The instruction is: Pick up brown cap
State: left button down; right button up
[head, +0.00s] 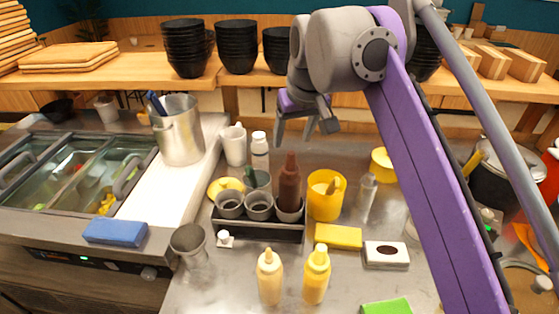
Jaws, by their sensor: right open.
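A brown sauce bottle (289,188) stands upright in a dark caddy (262,231) on the steel counter. Its narrow brown cap (291,160) points up and is uncovered. My right gripper (304,132) hangs in the air above and slightly to the right of the cap in the picture. Its jaws are open and empty, pointing down, apart from the bottle. My left gripper is out of the picture.
Grey cups (259,206) share the caddy. A yellow container (326,196) stands close to its right, and a white bottle (260,150) behind. Two sauce bottles (269,277) (316,275) stand in front. Black bowls (237,46) are stacked on the back shelf.

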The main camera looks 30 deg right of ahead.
aim_at(291, 153)
jog(key=x, duration=0.5)
jog(key=b+x, duration=0.1)
jog(key=x, duration=0.2)
jog(key=shift+d+f, duration=0.1)
jog(key=shift+d, duration=0.3)
jog(key=c, duration=0.9)
